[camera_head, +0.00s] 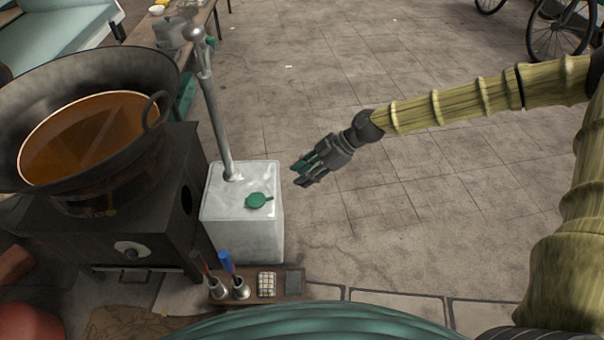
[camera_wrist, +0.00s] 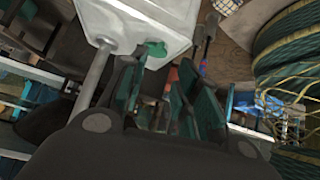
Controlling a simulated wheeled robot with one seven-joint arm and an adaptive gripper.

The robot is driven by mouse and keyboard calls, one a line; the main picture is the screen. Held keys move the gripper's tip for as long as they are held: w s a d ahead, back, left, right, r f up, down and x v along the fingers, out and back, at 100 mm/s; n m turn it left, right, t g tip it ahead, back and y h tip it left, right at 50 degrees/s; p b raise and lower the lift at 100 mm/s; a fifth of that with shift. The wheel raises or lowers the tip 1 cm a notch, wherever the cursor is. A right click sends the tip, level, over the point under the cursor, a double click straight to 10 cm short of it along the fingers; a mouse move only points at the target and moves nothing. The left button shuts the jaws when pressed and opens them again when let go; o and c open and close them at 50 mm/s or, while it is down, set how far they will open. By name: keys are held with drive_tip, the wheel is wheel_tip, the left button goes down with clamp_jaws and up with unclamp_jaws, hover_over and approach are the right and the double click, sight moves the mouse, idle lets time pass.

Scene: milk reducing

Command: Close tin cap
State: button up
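A white square tin (camera_head: 242,232) stands on the floor beside the dark stove. A green cap (camera_head: 259,200) with a small tab lies on its top, near the front right. I cannot tell whether the cap sits flat or slightly raised. A grey pump pipe (camera_head: 217,125) rises from the tin's top behind the cap. My gripper (camera_head: 300,175) is to the right of the tin, apart from it, fingers pointing left with a gap between them. In the wrist view the tin (camera_wrist: 140,20) and the green cap (camera_wrist: 155,48) lie beyond my open fingers (camera_wrist: 165,105).
A large wok of orange liquid (camera_head: 90,135) sits on the stove (camera_head: 140,220) to the left. A low wooden shelf (camera_head: 255,300) in front holds two metal cups with tools and small boxes. The paved floor (camera_head: 350,215) right of the tin is clear.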

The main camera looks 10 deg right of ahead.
drive_tip(key=shift+a+r, duration=0.15)
drive_tip(key=shift+a, duration=0.1)
drive_tip(key=c, duration=0.7)
drive_tip(key=shift+t+h, duration=0.3)
drive_tip(key=shift+h, duration=0.6)
drive_tip(key=a+r, duration=0.1)
drive_tip(key=a, duration=0.1)
drive_tip(key=s+a+r, duration=0.1)
drive_tip(key=a, duration=0.2)
drive_tip(key=s+a+r, duration=0.1)
drive_tip(key=a, duration=0.1)
drive_tip(key=shift+s+a+r, duration=0.2)
drive_tip(key=shift+a+r, duration=0.05)
drive_tip(key=shift+r, duration=0.15)
clamp_jaws()
drive_tip(key=shift+s+d+r+m+t+h, duration=0.2)
drive_tip(key=shift+r+m+t+h, duration=0.25)
drive_tip(key=shift+r, duration=0.2)
drive_tip(key=shift+s+d+r+m+t+h, duration=0.15)
drive_tip(key=shift+r+m+t+h, duration=0.15)
drive_tip(key=shift+r+h, duration=0.3)
